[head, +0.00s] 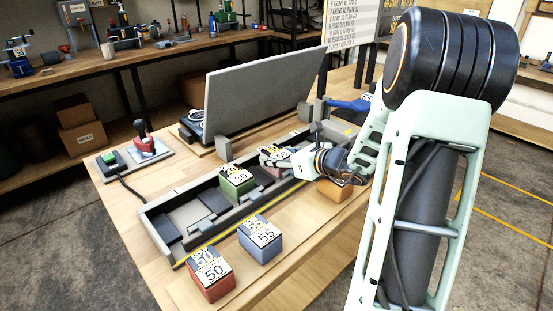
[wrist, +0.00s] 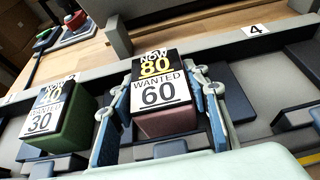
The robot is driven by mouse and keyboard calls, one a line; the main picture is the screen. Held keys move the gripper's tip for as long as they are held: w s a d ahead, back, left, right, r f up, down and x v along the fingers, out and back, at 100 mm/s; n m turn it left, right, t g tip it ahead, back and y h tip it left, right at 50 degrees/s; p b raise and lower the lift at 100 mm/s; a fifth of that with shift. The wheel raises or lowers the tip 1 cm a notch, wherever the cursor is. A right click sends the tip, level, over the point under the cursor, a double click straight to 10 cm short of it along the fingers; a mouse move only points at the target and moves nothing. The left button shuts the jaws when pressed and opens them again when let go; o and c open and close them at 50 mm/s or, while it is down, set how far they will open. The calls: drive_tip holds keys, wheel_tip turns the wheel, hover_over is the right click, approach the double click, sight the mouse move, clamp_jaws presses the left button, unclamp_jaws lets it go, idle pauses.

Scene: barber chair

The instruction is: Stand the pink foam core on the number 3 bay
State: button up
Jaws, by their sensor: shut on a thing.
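The pink foam core (wrist: 165,122) carries a card reading NOW 80, WANTED 60, and stands upright between the two fingers of my gripper (wrist: 160,108). In the head view, my gripper (head: 293,160) is over the long grey bay tray (head: 160,222), with the core (head: 268,161) partly hidden by it. Whether the core's base touches the tray floor cannot be told. A label 4 (wrist: 255,30) shows on the tray's rear edge, right of the core. No number 3 label is visible.
A green block (head: 237,185) marked 30 stands in the tray just left of the core. A red block (head: 212,277), a blue block (head: 260,240) and an orange block (head: 335,190) stand in front. A grey panel (head: 262,95) rises behind the tray.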

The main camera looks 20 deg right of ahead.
drive_tip(key=shift+f, duration=0.15)
drive_tip(key=o, duration=1.2)
drive_tip(key=shift+r, duration=0.3)
drive_tip(key=p+v, duration=0.1)
drive_tip(key=v, duration=1.1)
drive_tip(key=shift+f+p, duration=0.15)
drive_tip(key=shift+p, duration=0.2)
